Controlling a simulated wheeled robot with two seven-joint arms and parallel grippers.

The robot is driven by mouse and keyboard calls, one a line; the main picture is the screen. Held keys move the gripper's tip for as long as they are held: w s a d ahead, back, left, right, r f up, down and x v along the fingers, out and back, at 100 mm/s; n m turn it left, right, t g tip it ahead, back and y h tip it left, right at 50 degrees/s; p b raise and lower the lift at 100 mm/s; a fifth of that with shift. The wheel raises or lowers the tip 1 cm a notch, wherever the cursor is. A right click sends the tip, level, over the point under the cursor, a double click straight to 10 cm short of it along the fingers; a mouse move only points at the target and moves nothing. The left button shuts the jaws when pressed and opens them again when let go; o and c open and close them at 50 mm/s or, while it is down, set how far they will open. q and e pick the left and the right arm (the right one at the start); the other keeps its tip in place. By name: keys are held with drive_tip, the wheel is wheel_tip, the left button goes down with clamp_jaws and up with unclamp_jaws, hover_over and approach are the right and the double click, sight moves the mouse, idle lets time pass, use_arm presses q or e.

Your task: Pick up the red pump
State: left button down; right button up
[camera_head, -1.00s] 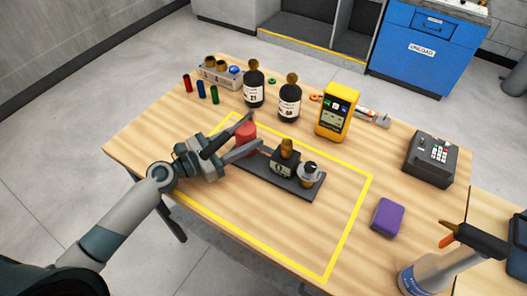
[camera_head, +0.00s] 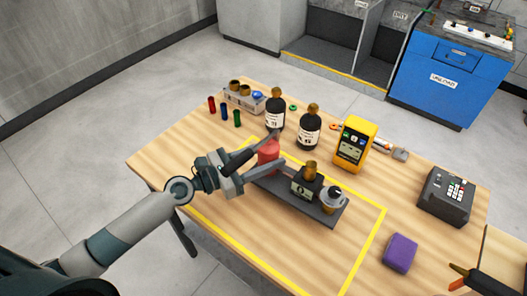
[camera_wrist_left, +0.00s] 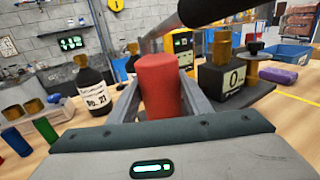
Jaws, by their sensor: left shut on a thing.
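The red pump (camera_head: 268,153) is a red cylinder at the left end of a dark base plate (camera_head: 315,209). It also shows upright in the middle of the left wrist view (camera_wrist_left: 160,85). My left gripper (camera_head: 277,151) reaches in from the left and is shut on the red pump, with one finger on each side. The pump's lower end is partly hidden by a finger, so I cannot tell whether it touches the plate.
On the plate stand a black display unit (camera_head: 307,185) and a round silver part (camera_head: 332,200). Dark bottles (camera_head: 309,132) and a yellow meter (camera_head: 353,145) stand behind. A purple block (camera_head: 400,253) lies right. The yellow-outlined front area (camera_head: 290,250) is clear.

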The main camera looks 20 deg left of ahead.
use_arm(q)
wheel_tip(320, 180, up, 6)
drive_tip(key=p, duration=0.5)
hover_over(298, 175)
drive_tip(key=s+a, duration=0.1)
drive_tip(key=a, duration=0.2)
drive_tip(key=shift+s+d+r+p, duration=0.4)
drive_tip(key=shift+s+d, duration=0.3)
use_arm(e)
wheel_tip(298, 175, up, 7)
drive_tip(key=w, duration=0.1)
drive_tip(key=shift+w+a, duration=0.2)
drive_tip(key=shift+a+f, duration=0.1)
use_arm(q)
drive_tip(key=shift+a, duration=0.1)
